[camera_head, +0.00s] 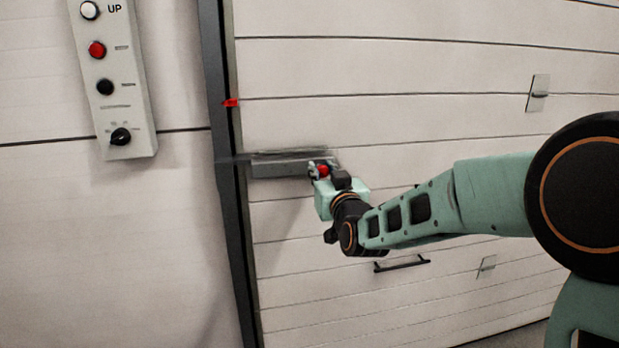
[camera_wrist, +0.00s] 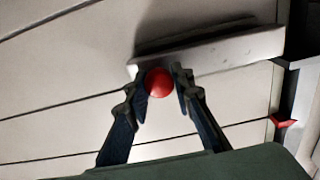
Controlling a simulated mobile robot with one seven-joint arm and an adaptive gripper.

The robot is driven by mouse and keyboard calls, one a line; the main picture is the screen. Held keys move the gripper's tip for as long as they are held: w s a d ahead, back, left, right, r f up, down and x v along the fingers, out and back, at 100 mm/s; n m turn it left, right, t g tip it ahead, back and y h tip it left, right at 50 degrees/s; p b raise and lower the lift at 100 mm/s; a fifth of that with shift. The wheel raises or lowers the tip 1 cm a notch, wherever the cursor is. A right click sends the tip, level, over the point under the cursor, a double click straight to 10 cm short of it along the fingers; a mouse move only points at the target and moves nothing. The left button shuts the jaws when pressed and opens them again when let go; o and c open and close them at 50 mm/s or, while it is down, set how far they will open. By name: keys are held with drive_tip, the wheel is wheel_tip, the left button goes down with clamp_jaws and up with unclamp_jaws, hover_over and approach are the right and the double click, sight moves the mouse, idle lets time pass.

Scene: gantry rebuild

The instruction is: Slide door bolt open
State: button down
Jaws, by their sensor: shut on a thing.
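The door bolt (camera_head: 280,166) is a grey metal bar lying level on the white panelled door, at the edge by the dark door frame. Its left end reaches across the frame post. A red ball knob (camera_head: 323,171) sits at its right end. My gripper (camera_head: 321,172) is at the knob, coming from the right. In the wrist view the red knob (camera_wrist: 158,83) is between the two fingertips of my gripper (camera_wrist: 160,84), which are closed around it. The bolt (camera_wrist: 215,54) runs off to the upper right there. The fingers partly hide the bolt's knob end.
A control box (camera_head: 118,80) with buttons and a rotary switch hangs on the wall at left. The dark frame post (camera_head: 222,120) carries a small red tag (camera_head: 231,103). A black handle (camera_head: 402,264) is low on the door, and a small plate (camera_head: 538,93) is at upper right.

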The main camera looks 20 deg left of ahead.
drive_tip(key=shift+w+d, duration=0.35)
drive_tip(key=shift+d, duration=0.25)
drive_tip(key=shift+w+d, duration=0.35)
drive_tip(key=shift+d, duration=0.2)
drive_tip(key=c, duration=1.7)
unclamp_jaws()
drive_tip(key=shift+d, duration=0.15)
drive_tip(key=v, duration=1.2)
drive_tip(key=shift+s, duration=0.1)
